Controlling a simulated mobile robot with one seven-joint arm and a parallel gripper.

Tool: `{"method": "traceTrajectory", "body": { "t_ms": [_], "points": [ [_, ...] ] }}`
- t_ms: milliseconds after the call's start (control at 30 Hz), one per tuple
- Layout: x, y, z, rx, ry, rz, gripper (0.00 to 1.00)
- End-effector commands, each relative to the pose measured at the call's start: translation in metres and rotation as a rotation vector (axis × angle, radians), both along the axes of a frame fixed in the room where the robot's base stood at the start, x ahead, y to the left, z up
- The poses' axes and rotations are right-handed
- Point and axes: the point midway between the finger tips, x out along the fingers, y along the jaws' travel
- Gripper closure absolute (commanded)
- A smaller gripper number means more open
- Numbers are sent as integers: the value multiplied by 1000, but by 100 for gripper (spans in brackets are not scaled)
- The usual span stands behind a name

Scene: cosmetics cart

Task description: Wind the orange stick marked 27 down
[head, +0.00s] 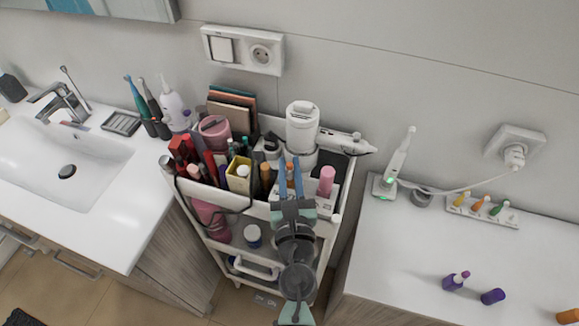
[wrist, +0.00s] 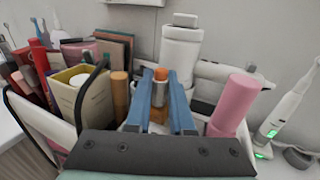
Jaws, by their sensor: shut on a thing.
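An orange stick (wrist: 160,74) stands upright in the wrist view, its orange tip showing above a silver collar. My gripper (wrist: 160,92) has its blue fingers on either side of the stick and is shut on it. In the head view my gripper (head: 290,172) reaches down over the top of the cart (head: 338,190), with the orange stick (head: 290,178) between its fingers. The lower part of the stick is partly hidden by the fingers. I cannot read the number 27 on it.
A pink cylinder (wrist: 235,102) stands close on the right, a brown-orange tube (wrist: 120,84) on the left. A white bottle (wrist: 181,52) rises behind. A yellow box (head: 239,175) and red tubes crowd the cart's left.

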Motion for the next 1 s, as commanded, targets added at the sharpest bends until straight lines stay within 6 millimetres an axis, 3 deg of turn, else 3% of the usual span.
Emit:
{"method": "traceTrajectory", "body": {
  "t_ms": [667, 1000],
  "points": [
    [0, 1, 0, 1, 0, -72, 100],
    [0, 1, 1, 0, 0, -188, 100]
  ]
}}
